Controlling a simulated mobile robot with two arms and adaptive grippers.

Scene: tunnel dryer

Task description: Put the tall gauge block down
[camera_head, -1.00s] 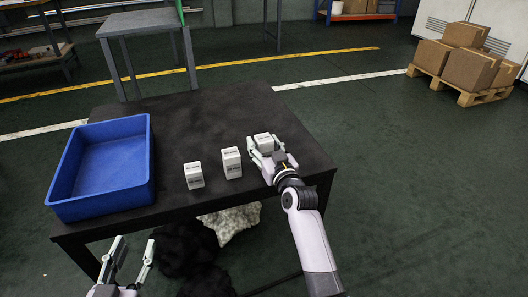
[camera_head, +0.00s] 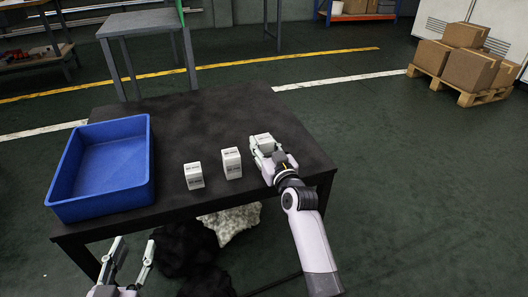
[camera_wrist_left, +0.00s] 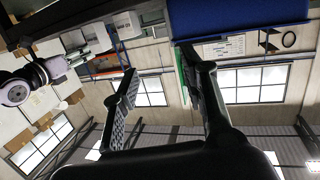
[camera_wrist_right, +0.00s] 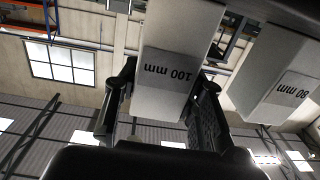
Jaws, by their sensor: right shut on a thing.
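The tall gauge block (camera_head: 264,140) is white, and its "100 mm" label shows in the right wrist view (camera_wrist_right: 178,50). My right gripper (camera_head: 265,150) is shut on it near the right side of the dark table (camera_head: 215,115). I cannot tell whether the block's base touches the tabletop. My left gripper (camera_head: 133,257) is open and empty, low in front of the table's near edge; its spread fingers show in the left wrist view (camera_wrist_left: 160,95).
A white block (camera_head: 231,162), apparently the "80 mm" one (camera_wrist_right: 282,90), stands just left of the held block. A smaller white block (camera_head: 194,176) stands further left. A blue bin (camera_head: 150,170) fills the table's left end. The table's back middle is clear.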

